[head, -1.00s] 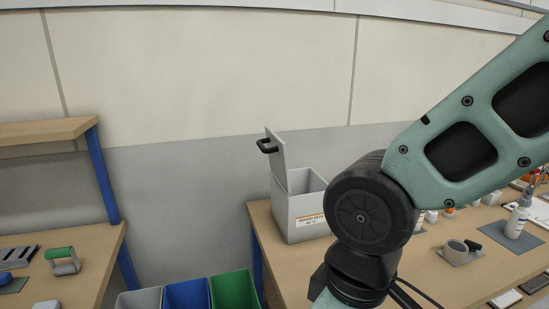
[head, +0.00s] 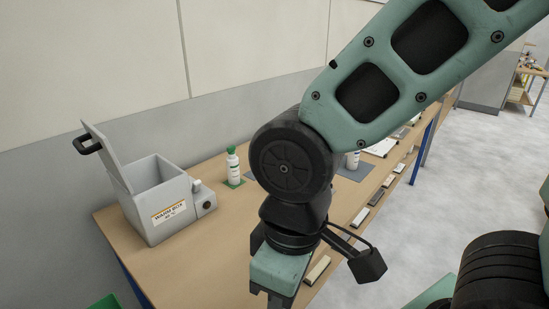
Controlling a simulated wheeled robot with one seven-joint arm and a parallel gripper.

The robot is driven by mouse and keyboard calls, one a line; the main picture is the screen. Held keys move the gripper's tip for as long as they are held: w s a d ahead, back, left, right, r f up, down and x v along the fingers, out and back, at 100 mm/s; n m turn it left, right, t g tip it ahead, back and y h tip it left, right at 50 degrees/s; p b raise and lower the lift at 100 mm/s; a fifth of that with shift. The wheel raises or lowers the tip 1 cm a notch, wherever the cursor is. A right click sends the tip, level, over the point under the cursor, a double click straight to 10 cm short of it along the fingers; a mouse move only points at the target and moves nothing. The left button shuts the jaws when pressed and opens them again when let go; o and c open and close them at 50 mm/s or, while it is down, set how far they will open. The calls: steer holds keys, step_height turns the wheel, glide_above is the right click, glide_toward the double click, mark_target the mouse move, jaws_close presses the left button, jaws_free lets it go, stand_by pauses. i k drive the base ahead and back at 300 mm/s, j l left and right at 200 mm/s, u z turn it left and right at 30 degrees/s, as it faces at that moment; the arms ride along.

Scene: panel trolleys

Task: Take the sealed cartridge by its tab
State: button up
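I cannot pick out a sealed cartridge or its tab in the head view; it may be hidden behind my arm, inside the box, or out of frame. My gripper (head: 278,283) hangs at the bottom of the view, in front of the wooden bench. Its fingers are cut off by the lower edge, so its opening does not show. A grey warm box (head: 150,207) with a label stands on the left part of the bench (head: 215,258). Its lid (head: 108,157) is raised, and its inside floor is not visible.
A white bottle with a green cap (head: 233,168) stands on a green mat beside the box. Another bottle (head: 353,160) is partly behind my arm. Several small bars (head: 361,217) line the bench's front edge. Open floor (head: 465,170) lies to the right.

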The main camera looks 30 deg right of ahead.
mark_target(233, 173)
steer(key=z, duration=0.15)
steer(key=l+u, duration=0.1)
steer(key=u, duration=0.7)
steer(key=i+l+u, duration=0.1)
steer(key=l+u, duration=0.35)
steer(key=l, duration=0.2)
steer(key=l+u, duration=0.45)
steer(key=l, duration=0.15)
steer(key=k+l, duration=0.1)
steer(key=l, duration=1)
steer(key=i+u, duration=0.05)
